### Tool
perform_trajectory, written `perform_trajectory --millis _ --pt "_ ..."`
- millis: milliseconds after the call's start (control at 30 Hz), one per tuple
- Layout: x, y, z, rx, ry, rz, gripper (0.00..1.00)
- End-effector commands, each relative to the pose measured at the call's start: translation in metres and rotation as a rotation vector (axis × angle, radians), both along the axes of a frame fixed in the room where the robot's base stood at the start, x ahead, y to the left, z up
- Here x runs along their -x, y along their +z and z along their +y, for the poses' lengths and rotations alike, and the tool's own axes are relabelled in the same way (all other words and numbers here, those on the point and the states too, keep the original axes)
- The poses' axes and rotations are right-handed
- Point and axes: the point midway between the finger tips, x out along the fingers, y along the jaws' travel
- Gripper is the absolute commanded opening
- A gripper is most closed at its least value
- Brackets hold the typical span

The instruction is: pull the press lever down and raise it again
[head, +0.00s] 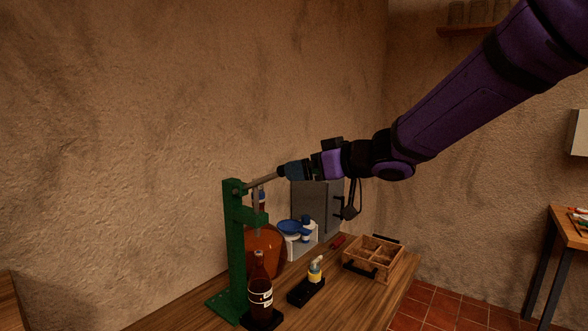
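The green press (235,250) stands upright on the wooden bench at left, against the wall. Its lever (263,181) runs from the top of the post to the right and slants slightly upward. A brown bottle (260,290) with a pale label stands on the dark base under the press. My gripper (298,170) is at the outer end of the lever, high above the bench. The fingers are small and dark here and overlap the lever's end, so their grip cannot be made out.
Behind the press are a large orange-brown jar (263,245), a blue funnel-like item (289,227) and a grey cabinet (318,205). A small yellow-labelled bottle (315,272) stands on a black tray. A divided wooden crate (373,257) sits at right. A second table (570,222) is far right.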

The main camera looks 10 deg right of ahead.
Motion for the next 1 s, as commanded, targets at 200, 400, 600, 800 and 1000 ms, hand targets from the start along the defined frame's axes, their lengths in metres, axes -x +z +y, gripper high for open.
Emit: perform_trajectory --millis 200,400,600,800,1000 --pt "0.022 0.008 -0.023 0.000 -0.001 -0.002 1.00" --pt "0.030 0.011 -0.031 0.001 0.000 -0.001 1.00" --pt "0.031 0.011 -0.031 0.000 0.000 0.000 1.00" --pt "0.029 0.006 -0.030 -0.004 0.003 0.014 0.70" --pt "0.018 -0.040 -0.017 -0.051 0.024 0.150 0.24"
